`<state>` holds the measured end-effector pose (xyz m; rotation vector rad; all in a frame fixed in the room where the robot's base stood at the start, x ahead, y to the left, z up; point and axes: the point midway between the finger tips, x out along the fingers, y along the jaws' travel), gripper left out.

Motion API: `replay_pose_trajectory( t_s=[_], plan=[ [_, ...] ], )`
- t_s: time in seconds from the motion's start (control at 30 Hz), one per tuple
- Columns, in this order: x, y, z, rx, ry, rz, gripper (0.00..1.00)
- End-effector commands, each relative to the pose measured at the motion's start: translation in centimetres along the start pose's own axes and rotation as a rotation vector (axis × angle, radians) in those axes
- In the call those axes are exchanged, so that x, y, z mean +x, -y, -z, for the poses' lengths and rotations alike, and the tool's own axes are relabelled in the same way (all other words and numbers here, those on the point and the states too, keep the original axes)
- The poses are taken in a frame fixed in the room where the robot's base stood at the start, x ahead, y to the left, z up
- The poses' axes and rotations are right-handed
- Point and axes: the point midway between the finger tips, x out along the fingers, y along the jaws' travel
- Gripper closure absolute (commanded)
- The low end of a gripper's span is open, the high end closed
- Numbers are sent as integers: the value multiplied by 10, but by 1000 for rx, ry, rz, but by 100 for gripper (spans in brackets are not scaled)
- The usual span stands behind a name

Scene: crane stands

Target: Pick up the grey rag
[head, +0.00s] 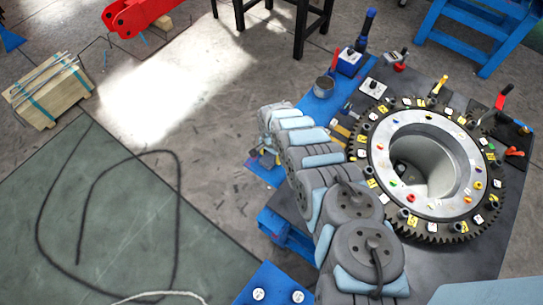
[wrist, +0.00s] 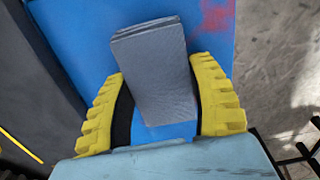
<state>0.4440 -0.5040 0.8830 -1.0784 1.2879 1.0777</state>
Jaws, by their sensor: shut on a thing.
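The grey rag (wrist: 158,72) is a folded, flat-sided block in the wrist view, over a blue surface (wrist: 75,30). My gripper (wrist: 162,78) has its two yellow ridged fingers on either side of the rag, shut on it. The rag sticks out past the fingertips. I cannot tell whether it still touches the blue surface. In the head view my gripper (head: 264,156) is at the far end of my arm, by the left edge of the blue bench strip. The rag cannot be made out there.
A large toothed ring (head: 365,165) with small coloured parts stands on the dark bench right of my arm. A metal cup (head: 324,87) and a blue-and-white box (head: 349,62) are on the blue strip. Floor to the left is mostly open, with a timber stack (head: 50,95).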

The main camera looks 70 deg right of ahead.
Motion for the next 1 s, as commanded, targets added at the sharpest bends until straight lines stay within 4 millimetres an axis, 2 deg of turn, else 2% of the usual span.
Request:
replay_pose_trajectory(
  t_s=[0.37,0.7,1.0],
  plan=[
    [-5,0,0,-1,2,0,79],
    [-32,0,1,0,-1,-1,79],
    [-49,-13,-4,-2,0,-1,79]
  ],
)
